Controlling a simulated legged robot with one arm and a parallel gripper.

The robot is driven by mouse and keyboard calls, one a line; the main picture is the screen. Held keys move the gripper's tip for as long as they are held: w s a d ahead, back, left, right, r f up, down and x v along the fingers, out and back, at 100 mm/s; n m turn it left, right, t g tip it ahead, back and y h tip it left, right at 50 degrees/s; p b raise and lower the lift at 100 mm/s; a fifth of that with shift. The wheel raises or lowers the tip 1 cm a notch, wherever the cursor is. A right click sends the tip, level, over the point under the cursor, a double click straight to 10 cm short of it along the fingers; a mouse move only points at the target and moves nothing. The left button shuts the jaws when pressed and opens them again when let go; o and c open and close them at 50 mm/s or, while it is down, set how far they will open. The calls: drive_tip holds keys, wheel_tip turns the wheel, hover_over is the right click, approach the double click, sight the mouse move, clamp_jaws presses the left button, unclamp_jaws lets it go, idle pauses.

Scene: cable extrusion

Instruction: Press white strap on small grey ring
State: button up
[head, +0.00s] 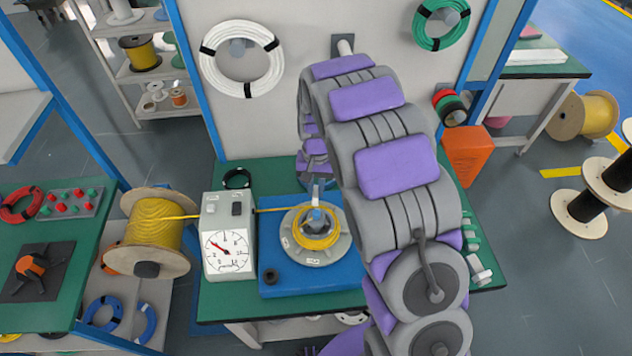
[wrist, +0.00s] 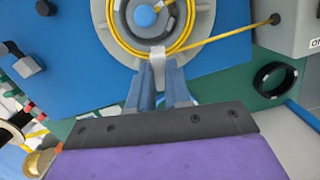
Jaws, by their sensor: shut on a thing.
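A round grey reel (head: 297,262) lies flat on a blue base plate, with a coil of yellow cable around its hub; it also shows in the wrist view (wrist: 204,22). My gripper (wrist: 160,72) has its two blue fingers shut on a short white strap (wrist: 158,56), at the coil's near edge in the wrist view. The strap lies across the yellow cable there. In the head view my gripper (head: 316,192) reaches the reel from behind, and the strap is too small to make out. I cannot tell which part of the reel is the small grey ring.
A gauge box (head: 228,238) stands left of the blue plate (head: 305,283), with yellow cable running through it from a wooden spool (head: 158,228). A black ring (head: 237,178) lies behind the box. A panel (head: 275,125) with hanging coils stands behind the green table.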

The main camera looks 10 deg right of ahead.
sight(318, 204)
drive_tip(key=shift+d+f, duration=0.1)
drive_tip(key=shift+f, duration=0.35)
drive_tip(key=shift+d+f, duration=0.25)
drive_tip(key=shift+s+a, duration=0.15)
drive_tip(key=shift+a, duration=0.15)
drive_tip(key=shift+d+p, duration=0.25)
drive_tip(key=shift+p, duration=0.1)
drive_tip(key=shift+f, duration=0.15)
idle(0.6)
drive_tip(key=shift+f, duration=1.3)
drive_tip(key=shift+f, duration=0.6)
idle(1.3)
drive_tip(key=o, duration=0.9)
